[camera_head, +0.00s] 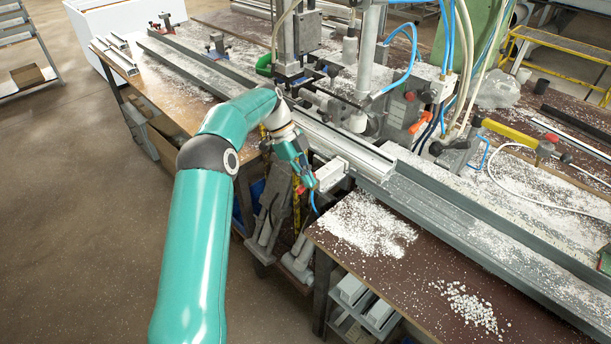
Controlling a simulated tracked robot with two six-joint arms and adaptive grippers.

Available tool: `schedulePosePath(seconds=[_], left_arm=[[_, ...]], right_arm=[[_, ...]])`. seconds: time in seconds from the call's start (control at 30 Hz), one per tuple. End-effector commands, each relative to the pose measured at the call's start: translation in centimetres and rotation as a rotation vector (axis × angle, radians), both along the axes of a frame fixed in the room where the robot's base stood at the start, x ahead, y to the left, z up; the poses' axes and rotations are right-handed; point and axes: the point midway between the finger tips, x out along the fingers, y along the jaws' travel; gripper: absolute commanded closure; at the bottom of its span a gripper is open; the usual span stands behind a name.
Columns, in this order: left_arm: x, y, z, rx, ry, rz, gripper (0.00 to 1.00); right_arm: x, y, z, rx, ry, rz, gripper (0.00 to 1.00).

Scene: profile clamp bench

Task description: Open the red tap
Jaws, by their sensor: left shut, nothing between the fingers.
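My left gripper (308,184) reaches in from the left and points down beside the front edge of the bench. It is shut and empty. A small red part (301,189) shows right at its fingertips, above a thin blue hose (313,203). It may be the red tap, but it is mostly hidden by the gripper, and I cannot tell its handle position or whether the fingers touch it. Another red knob (551,138) sits at the end of a yellow cylinder (509,132) on the right of the bench. My right gripper is not in view.
The clamp machine (358,60) with hoses and cables stands behind the gripper. A long metal profile rail (480,225) crosses the bench. White chips (367,222) cover parts of the brown bench top. Open floor (80,200) lies to the left.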

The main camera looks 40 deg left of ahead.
Motion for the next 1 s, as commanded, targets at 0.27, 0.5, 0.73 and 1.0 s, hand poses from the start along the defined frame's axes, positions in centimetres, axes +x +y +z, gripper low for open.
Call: schedulePosePath(seconds=[0.27, 0.5, 0.73, 1.0], left_arm=[[0.0, -0.2, 0.2, 0.0, -0.001, -0.001, 1.0], [0.3, -2.4, 2.3, 0.001, -0.002, -0.004, 1.0], [0.2, -0.9, 5.9, 0.002, -0.004, 0.003, 1.0], [-0.1, 1.2, 9.7, 0.0, 0.0, 0.0, 1.0]], right_arm=[[0.0, 0.0, 0.0, 0.0, 0.0, 0.0, 0.6], [0.0, 0.0, 0.1, 0.0, 0.0, 0.0, 0.6], [0.0, 0.0, 0.2, 0.0, 0.0, 0.0, 0.6], [0.0, 0.0, 1.6, 0.0, 0.0, 0.0, 0.6]])
